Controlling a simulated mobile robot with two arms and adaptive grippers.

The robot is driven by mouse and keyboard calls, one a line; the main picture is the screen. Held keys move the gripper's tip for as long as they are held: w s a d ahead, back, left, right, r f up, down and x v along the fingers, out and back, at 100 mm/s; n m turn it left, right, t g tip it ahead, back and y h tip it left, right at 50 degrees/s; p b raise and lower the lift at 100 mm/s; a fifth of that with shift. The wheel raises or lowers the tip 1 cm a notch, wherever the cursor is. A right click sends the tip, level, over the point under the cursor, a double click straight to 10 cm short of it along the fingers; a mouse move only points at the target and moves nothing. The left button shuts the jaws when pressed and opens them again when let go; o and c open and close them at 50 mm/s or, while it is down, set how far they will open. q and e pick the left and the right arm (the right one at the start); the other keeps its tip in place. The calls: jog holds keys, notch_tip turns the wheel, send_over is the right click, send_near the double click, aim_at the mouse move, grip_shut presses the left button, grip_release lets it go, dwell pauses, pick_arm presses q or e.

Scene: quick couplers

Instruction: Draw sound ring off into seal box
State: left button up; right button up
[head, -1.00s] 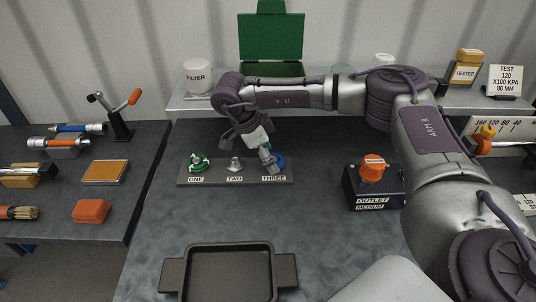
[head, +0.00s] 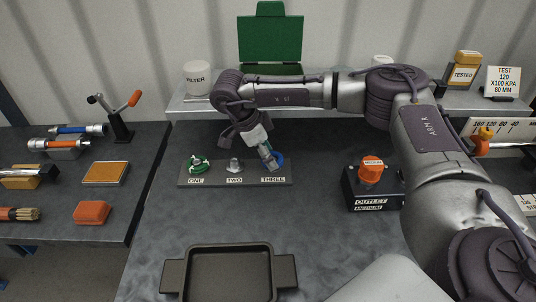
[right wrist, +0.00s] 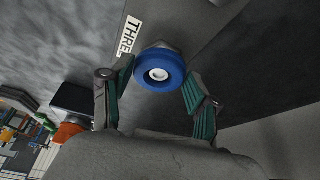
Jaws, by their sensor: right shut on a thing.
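A rail (head: 216,181) carries fittings labelled ONE, TWO and THREE. A blue ring (right wrist: 160,72) sits at THREE around a pale centre; it looks smooth and whole, and shows partly in the head view (head: 279,160). My right gripper (right wrist: 158,76) is shut on the blue ring, one finger on each side. In the head view the right gripper (head: 268,156) reaches down to THREE and hides part of it. A green ring (head: 198,163) with pale marks is at ONE. TWO (head: 235,165) shows bare metal. A green box (head: 270,36) with a raised lid stands at the back; I see no label on it. My left gripper is not in view.
A black tray (head: 230,246) lies in front. A block labelled OUTLET (head: 374,201) with an orange top stands right of the rail. A FILTER cup (head: 197,76) stands on the back shelf. A side bench at left holds tools. The bench between rail and tray is clear.

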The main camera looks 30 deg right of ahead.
jog(key=shift+r+p, duration=0.85)
jog(key=shift+r, duration=0.4)
jog(key=shift+r, duration=0.1)
jog(key=shift+r+p, duration=1.45)
jog(key=shift+r, duration=0.5)
